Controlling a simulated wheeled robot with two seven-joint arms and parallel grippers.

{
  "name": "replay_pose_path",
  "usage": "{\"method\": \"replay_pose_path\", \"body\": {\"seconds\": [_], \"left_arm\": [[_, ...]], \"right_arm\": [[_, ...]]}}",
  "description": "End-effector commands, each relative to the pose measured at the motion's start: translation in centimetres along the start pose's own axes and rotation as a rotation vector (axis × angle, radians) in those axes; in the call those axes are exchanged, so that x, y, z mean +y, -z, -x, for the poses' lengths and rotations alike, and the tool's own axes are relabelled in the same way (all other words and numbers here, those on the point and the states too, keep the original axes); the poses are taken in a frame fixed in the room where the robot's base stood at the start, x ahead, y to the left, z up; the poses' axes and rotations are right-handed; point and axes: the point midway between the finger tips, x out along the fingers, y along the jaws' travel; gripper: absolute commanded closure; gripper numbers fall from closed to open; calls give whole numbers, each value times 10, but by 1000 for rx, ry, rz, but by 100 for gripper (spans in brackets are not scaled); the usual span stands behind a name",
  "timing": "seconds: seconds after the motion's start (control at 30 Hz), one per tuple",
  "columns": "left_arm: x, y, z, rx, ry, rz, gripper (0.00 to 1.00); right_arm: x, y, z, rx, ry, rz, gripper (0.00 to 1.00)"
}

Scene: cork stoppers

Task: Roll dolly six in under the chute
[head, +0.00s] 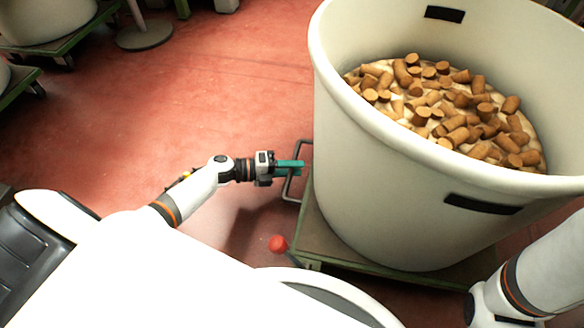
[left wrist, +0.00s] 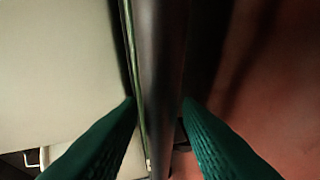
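A large cream tub (head: 400,190) full of cork stoppers (head: 445,110) stands on a low green-edged dolly (head: 318,238). No number shows on this dolly. A grey loop handle (head: 287,188) sticks out from the dolly's left side. My left gripper (head: 297,167) is at this handle, its teal fingers across the bar. In the left wrist view the dark handle bar (left wrist: 162,70) runs between the fingertips, which sit close against both its sides. My right arm shows at the lower right, but its gripper is out of view. No chute is visible.
A red ball knob (head: 278,243) on a short stalk is at the dolly's near left corner. Other tubs on green dollies (head: 75,33) stand at the upper left, near a round grey post base (head: 145,35). The red floor (head: 190,100) between is clear.

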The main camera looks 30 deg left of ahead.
Motion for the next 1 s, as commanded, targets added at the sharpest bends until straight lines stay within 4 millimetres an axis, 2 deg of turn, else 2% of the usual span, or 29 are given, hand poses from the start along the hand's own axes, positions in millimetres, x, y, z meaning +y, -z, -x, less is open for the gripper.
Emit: {"method": "replay_pose_path", "body": {"seconds": [0.03,0.17,0.2,0.57,0.77,1.0], "left_arm": [[0,0,0,0,0,0,77],[0,0,0,0,0,0,98],[0,0,0,0,0,0,100],[2,-3,-6,0,-1,0,100],[10,-14,-34,-1,-4,0,100],[21,-35,-85,-3,-5,-2,100]], "right_arm": [[0,0,0,0,0,0,64],[0,0,0,0,0,0,64],[0,0,0,0,0,0,64],[0,1,-2,0,0,0,64],[-2,3,-8,1,0,0,64],[-3,6,-16,1,0,1,64]]}}
